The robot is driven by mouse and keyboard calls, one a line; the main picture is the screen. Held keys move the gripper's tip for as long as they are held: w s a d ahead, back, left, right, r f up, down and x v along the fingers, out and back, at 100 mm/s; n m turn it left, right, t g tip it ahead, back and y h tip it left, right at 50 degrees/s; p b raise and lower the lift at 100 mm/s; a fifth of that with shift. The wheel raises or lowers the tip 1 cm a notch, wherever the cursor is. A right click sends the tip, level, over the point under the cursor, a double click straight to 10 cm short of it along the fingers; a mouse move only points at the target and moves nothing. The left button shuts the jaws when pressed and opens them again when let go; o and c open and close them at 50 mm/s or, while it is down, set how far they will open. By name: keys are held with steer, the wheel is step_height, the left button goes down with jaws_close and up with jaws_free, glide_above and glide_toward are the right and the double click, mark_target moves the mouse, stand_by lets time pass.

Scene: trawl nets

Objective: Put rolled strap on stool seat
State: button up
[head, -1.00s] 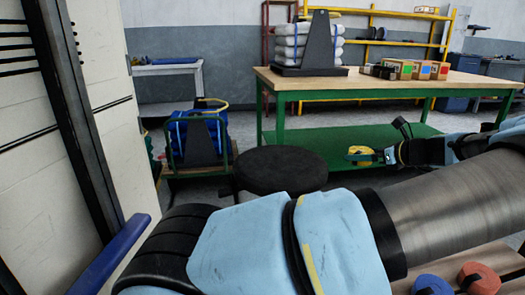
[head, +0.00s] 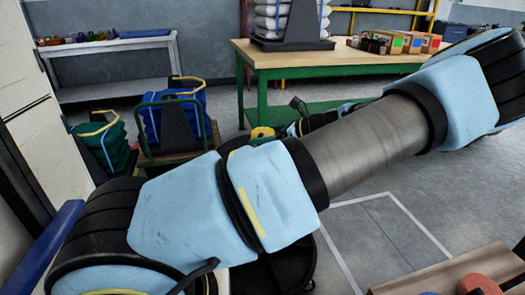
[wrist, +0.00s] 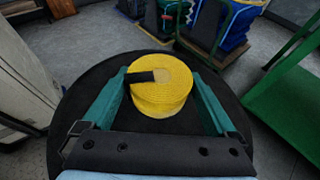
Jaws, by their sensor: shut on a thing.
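The rolled strap (wrist: 162,98) is a yellow coil with a black end tab, lying flat between the green fingers of my gripper (wrist: 160,76) in the wrist view. The fingers are shut on its two sides. The round black stool seat (wrist: 85,105) lies beneath it, and the strap is over the seat's middle. I cannot tell whether the strap touches the seat. In the head view a little of the yellow strap (head: 262,132) shows beyond my arm, which hides the stool's seat.
A wooden-topped table with green legs (head: 300,58) stands behind, carrying stacked sacks and small boxes (head: 405,42). Carts with blue net (head: 185,110) and green net (head: 105,142) stand at left. A brown bench (head: 455,270) with an orange roll (head: 480,284) is at lower right.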

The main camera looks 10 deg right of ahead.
steer(key=shift+f, duration=2.45)
steer(key=o, duration=1.2)
steer(key=shift+f, duration=0.15)
steer(key=shift+s+d+r, duration=0.15)
steer(key=shift+d+r, duration=0.1)
steer(key=v, duration=1.1)
steer(key=shift+s+d+r, duration=0.15)
